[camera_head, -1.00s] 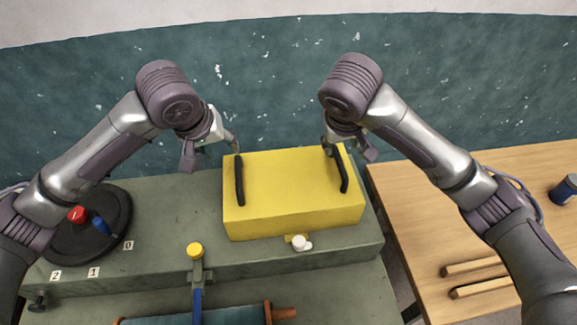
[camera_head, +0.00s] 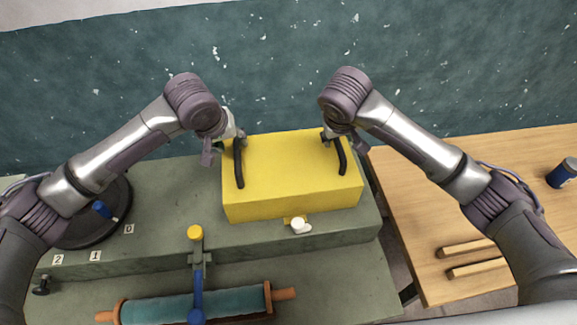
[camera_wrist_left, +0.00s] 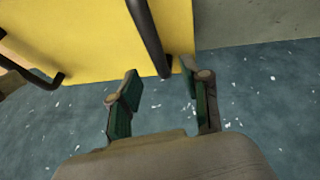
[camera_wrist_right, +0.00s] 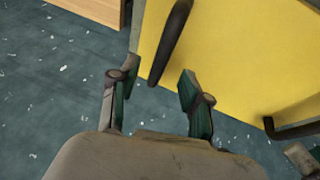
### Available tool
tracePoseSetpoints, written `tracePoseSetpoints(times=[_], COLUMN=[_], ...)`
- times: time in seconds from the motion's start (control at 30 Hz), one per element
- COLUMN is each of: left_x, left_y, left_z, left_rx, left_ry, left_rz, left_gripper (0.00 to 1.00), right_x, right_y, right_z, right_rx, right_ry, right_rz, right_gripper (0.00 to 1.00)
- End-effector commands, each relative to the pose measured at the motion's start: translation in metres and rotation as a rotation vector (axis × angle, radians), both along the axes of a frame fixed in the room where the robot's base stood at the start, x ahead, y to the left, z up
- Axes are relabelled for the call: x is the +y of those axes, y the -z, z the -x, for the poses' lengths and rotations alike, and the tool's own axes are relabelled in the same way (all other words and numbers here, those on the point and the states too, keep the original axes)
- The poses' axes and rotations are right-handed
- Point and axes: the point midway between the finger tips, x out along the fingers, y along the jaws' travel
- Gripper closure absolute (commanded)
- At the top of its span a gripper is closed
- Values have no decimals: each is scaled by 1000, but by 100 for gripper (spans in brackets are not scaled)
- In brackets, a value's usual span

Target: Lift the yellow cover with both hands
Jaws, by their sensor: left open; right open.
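The yellow cover (camera_head: 290,180) is a box sitting on the grey-green bench, with a black bar handle near each side. My left gripper (camera_head: 230,143) is at the far end of the left handle (camera_head: 239,165). In the left wrist view the fingers (camera_wrist_left: 160,92) are open, and that handle (camera_wrist_left: 148,35) ends just ahead of the gap between them. My right gripper (camera_head: 333,138) is at the far end of the right handle (camera_head: 341,156). In the right wrist view its fingers (camera_wrist_right: 155,88) are open, with the handle (camera_wrist_right: 171,40) ahead between them. The cover rests level.
A white latch knob (camera_head: 300,227) is on the cover's front. A yellow-topped lever (camera_head: 195,233) and a teal roller (camera_head: 235,303) stand in front. A dark round dial (camera_head: 110,225) is at left. A wooden table (camera_head: 420,220) with sticks is at right.

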Motion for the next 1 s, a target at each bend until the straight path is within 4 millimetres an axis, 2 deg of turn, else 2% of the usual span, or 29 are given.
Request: tracePoseSetpoints(times=[0.1,0.3,0.7,0.77,1.0], left_x=[-3,-6,-7,-7,-7], left_y=[20,40,46,46,46], left_z=[-8,-17,-20,-20,-20], left_rx=[2,1,-1,0,0], left_ry=[-1,-1,0,0,0], left_rz=[-1,0,0,0,0], left_gripper=[52,52,52,59,99], right_x=[-4,-6,-7,-7,-7], right_y=[20,40,46,46,46], right_z=[-8,-17,-20,-20,-20], right_rx=[2,2,0,0,0], right_ry=[3,2,0,0,0], right_rz=[1,1,0,0,0], right_gripper=[52,52,52,59,99])
